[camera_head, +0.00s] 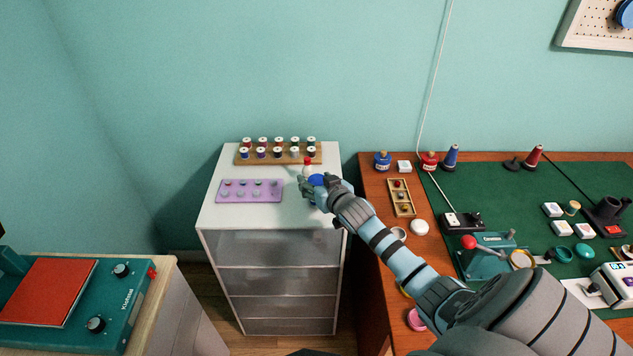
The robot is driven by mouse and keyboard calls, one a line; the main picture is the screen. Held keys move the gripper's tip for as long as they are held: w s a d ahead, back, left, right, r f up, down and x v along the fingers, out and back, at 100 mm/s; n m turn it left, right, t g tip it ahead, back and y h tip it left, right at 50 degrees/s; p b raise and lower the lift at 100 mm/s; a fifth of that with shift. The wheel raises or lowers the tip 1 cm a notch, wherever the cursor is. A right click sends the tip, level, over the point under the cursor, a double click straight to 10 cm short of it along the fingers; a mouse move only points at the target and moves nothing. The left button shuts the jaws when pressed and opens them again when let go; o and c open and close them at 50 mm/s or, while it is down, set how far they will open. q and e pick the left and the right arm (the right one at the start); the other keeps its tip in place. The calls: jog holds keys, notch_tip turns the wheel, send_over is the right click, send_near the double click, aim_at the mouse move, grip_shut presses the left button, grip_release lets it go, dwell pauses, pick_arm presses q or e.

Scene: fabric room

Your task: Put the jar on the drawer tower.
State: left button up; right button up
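The drawer tower (265,214) stands left of the desk, with a white top and translucent drawer fronts. My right gripper (314,184) is over the right part of its top. A small round blue thing (317,180), which looks like the jar's lid, shows between its fingers. The fingers and hand hide most of it. I cannot tell whether they press on it or whether it touches the tower top. My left gripper is not in view.
A wooden rack of thread spools (278,160) stands along the tower's back. A lilac tray (249,191) lies at its left; the front strip is clear. A small red-topped white thing (307,164) stands just behind my gripper. The desk (374,190) at right is crowded.

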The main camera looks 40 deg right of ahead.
jog(key=shift+r, duration=0.15)
jog(key=shift+s+a+r, duration=0.1)
jog(key=shift+s+r, duration=0.05)
jog(key=shift+s, duration=0.2)
jog(key=p+v, duration=0.3)
jog(key=v, duration=0.8)
jog(key=shift+s, duration=0.1)
jog(key=shift+a, duration=0.15)
